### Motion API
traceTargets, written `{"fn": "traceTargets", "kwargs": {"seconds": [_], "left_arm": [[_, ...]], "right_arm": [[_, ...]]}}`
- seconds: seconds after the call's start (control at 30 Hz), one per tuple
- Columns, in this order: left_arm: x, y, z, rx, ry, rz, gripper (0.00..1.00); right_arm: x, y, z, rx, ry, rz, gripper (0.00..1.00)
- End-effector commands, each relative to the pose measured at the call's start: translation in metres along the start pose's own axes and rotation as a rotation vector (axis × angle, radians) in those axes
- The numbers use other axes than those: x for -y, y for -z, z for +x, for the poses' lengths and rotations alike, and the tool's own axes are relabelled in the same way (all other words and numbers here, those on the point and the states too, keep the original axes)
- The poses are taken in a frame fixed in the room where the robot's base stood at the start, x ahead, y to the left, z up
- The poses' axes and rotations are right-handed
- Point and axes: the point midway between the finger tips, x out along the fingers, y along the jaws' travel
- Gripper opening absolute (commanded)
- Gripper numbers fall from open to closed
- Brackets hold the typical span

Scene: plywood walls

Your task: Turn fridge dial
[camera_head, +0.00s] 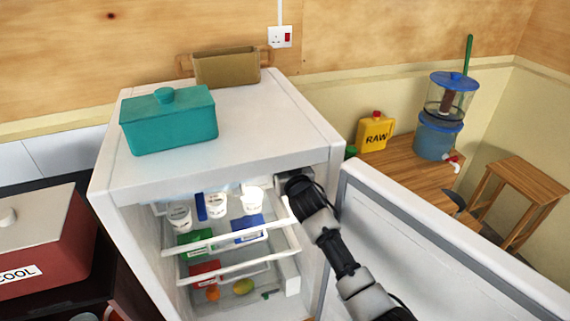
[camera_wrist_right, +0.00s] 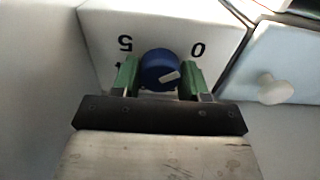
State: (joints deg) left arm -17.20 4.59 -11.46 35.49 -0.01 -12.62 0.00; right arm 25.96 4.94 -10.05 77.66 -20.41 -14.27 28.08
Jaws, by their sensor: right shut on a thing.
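The fridge (camera_head: 250,158) stands with its door (camera_head: 430,245) open to the right. The blue dial (camera_wrist_right: 160,66) with a pale pointer mark is in the right wrist view, on a white panel (camera_wrist_right: 105,25) printed with 5 and 0. The green fingers of my right gripper (camera_wrist_right: 160,80) stand on either side of the dial and are shut on it. In the head view my right arm (camera_head: 335,245) reaches into the upper right of the fridge; the dial and the gripper's fingertips are hidden there. My left gripper is not in view.
Fridge shelves hold white tubs (camera_head: 216,205), a green box (camera_head: 196,241), a blue box (camera_head: 247,229) and a red box (camera_head: 205,271). A teal container (camera_head: 170,122) and a brown bin (camera_head: 227,68) sit on top. A red COOL box (camera_head: 45,240) stands left.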

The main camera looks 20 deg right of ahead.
Motion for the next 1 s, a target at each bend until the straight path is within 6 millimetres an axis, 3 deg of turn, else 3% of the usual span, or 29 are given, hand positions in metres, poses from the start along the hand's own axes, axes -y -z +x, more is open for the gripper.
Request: {"fn": "traceTargets", "kwargs": {"seconds": [0.37,0.4,0.57,0.87,1.0], "left_arm": [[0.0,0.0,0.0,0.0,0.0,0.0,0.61],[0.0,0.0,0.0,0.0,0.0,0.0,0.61],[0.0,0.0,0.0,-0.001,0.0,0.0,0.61],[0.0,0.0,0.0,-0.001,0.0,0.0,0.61],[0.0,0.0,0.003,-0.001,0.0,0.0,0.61]], "right_arm": [[0.0,-0.001,0.0,0.002,-0.001,-0.008,0.2],[0.0,-0.001,0.0,0.002,-0.001,-0.008,0.47],[0.0,-0.001,0.0,0.001,-0.001,-0.007,0.69],[0.0,-0.001,-0.001,0.0,-0.001,-0.006,0.69],[-0.001,-0.002,-0.011,0.0,-0.001,-0.006,0.69]]}}
